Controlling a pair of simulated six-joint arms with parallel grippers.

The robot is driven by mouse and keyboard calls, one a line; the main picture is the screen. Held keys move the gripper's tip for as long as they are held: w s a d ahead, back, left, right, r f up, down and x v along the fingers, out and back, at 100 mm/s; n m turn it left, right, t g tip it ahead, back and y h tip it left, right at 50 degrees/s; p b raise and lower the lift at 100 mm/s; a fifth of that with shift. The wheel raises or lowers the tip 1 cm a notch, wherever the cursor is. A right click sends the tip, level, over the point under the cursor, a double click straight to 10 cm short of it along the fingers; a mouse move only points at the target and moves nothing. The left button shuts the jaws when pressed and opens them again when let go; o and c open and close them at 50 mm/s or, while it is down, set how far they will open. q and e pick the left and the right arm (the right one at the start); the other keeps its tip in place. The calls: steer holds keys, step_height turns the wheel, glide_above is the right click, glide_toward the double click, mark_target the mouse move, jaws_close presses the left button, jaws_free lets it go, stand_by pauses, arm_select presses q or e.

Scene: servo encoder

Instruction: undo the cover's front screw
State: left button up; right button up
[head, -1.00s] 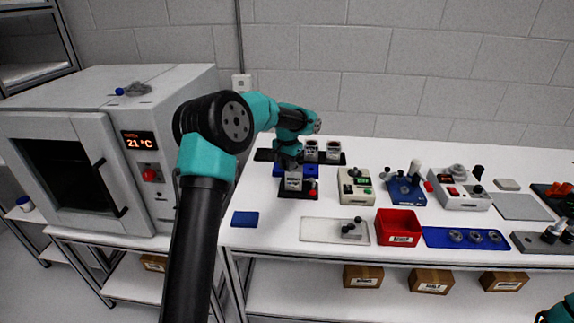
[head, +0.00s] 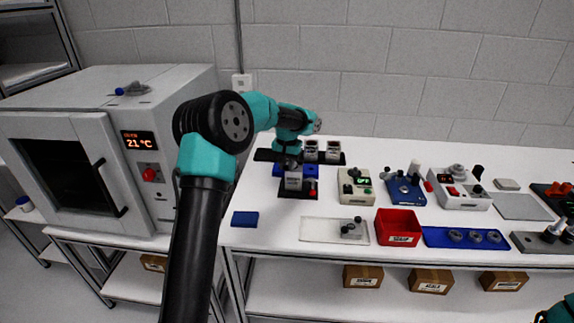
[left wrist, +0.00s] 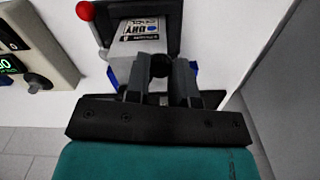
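My left gripper (head: 291,163) is at the back left of the bench, just above a small grey box with a printed label (head: 293,181). In the left wrist view, the labelled box (left wrist: 138,38) lies just beyond my two grey fingers (left wrist: 160,78). A dark round part (left wrist: 160,65) shows between the fingertips; whether they touch it is unclear. A blue fixture (head: 404,190) with grey round parts and a light cylinder stands mid-bench. The cover and its front screw are too small to single out. My right gripper is out of view; only a teal bit of my right arm shows.
A beige device with a green display (head: 355,187), a red bin (head: 399,226), a blue tray of rings (head: 440,240) and a pale plate (head: 318,231) occupy the bench. Two more labelled boxes stand behind on a black rack (head: 267,155). An oven (head: 75,165) stands left.

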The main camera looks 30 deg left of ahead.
mark_target(287, 167)
arm_select(q)
steer(key=o, duration=0.4)
steer(key=shift+o, duration=0.2)
steer(key=shift+r, duration=0.15)
step_height(287, 167, up, 17)
stand_by(0.4)
